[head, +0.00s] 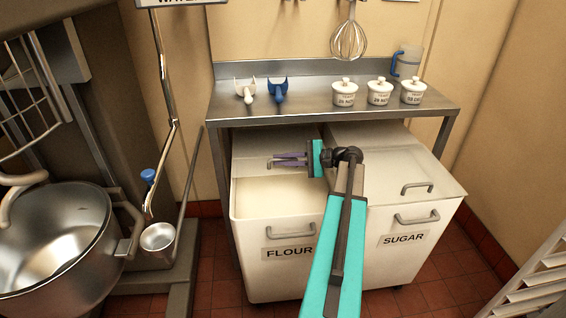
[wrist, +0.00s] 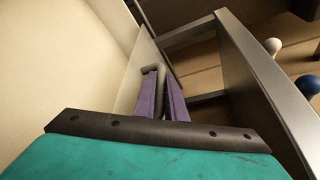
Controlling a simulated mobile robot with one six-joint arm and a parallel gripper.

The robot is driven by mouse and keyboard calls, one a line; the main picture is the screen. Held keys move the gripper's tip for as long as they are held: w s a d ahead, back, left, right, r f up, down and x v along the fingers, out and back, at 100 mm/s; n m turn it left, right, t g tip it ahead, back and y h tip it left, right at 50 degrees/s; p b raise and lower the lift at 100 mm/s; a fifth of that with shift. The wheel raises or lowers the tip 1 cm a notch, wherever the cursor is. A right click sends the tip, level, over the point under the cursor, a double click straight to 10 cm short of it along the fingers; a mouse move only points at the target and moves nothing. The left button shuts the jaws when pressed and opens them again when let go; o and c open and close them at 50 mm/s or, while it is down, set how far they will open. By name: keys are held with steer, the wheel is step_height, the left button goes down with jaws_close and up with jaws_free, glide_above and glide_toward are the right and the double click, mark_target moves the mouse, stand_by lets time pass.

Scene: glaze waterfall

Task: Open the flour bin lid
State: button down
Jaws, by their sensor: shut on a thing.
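The white flour bin (head: 250,235) stands on the left under the steel table, labelled FLOUR. Its lid (head: 255,143) is back from the front of the bin, and pale flour (head: 285,195) shows in the open front part. I cannot tell exactly how far the lid is tilted. My gripper (head: 277,160), with purple fingers, is shut on the lid's handle near the lid's edge. In the wrist view the two fingers (wrist: 161,92) close around the grey bent bar of the handle (wrist: 158,72).
The closed sugar bin (head: 405,225) stands close on the right. The steel table (head: 310,105) overhangs the bins, with lidded jars (head: 379,93) and scoops on it. A large pot (head: 60,245) is on the left.

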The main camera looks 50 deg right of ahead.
mark_target(281, 150)
steer(key=shift+w+d+p, duration=0.35)
steer(key=shift+w+d, duration=0.7)
steer(key=shift+w, duration=0.2)
steer(key=shift+w+d+p, duration=0.35)
steer(key=shift+w+d, duration=0.7)
steer(key=shift+w, duration=0.15)
steer(key=c, duration=2.1)
jaws_free()
steer(key=v, duration=1.3)
steer(key=shift+s+d+r, duration=0.15)
steer(key=shift+s+r, duration=0.05)
steer(key=shift+s, duration=0.2)
